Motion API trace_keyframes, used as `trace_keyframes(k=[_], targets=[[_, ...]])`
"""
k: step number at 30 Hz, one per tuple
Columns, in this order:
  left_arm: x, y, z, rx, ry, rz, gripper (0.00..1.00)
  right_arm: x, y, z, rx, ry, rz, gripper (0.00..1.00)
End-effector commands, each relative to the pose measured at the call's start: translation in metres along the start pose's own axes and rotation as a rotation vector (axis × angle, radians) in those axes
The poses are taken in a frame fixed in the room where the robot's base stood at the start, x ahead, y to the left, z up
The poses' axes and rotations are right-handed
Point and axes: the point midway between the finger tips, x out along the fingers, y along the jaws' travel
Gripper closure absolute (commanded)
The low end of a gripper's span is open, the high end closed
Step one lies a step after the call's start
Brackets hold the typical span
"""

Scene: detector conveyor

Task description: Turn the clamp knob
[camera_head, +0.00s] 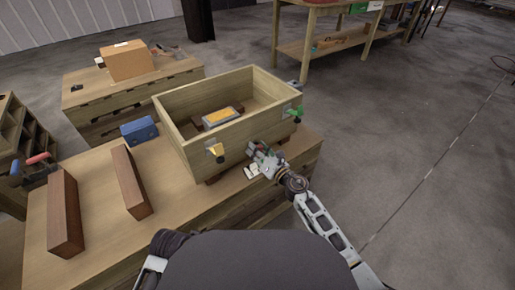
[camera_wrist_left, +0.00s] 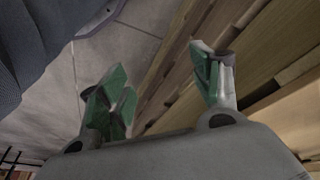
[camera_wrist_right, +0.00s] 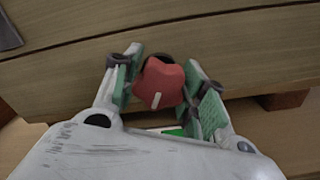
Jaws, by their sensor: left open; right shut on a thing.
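A red clamp knob (camera_wrist_right: 158,84) with a white mark sits on the front wall of a wooden box (camera_head: 168,130). My right gripper (camera_wrist_right: 164,90) is shut on the red knob, one finger on each side. In the head view my right gripper (camera_head: 260,158) is at the box's front wall and mostly hides the knob. A yellow knob (camera_head: 216,150) is on the same wall to the left, and a green one (camera_head: 295,112) is at the right side. My left gripper (camera_wrist_left: 160,88) is open and empty, beside wooden boards.
The box stands on a wooden workbench (camera_head: 95,235) and holds a yellow-topped block (camera_head: 222,117). Two brown bars (camera_head: 66,215) and a blue case (camera_head: 139,130) lie to the left. A cardboard box (camera_head: 127,62) is on a cabinet behind. Floor at right is clear.

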Motion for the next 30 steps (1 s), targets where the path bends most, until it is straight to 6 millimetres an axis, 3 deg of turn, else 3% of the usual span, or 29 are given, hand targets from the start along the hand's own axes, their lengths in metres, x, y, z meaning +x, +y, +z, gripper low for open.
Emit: trace_keyframes(k=[14,21,30], targets=[[0.023,-0.008,0.006,-0.007,-0.043,-0.017,0.36,0.000,-0.001,0.002,0.455,-0.001,-0.002,0.82],[0.037,-0.011,0.018,-0.009,-0.082,-0.024,0.36,0.000,-0.001,0.003,0.674,-0.002,-0.002,0.82],[0.051,-0.015,0.023,-0.010,-0.108,-0.032,0.36,0.000,-0.002,0.002,0.868,-0.002,-0.001,0.82]])
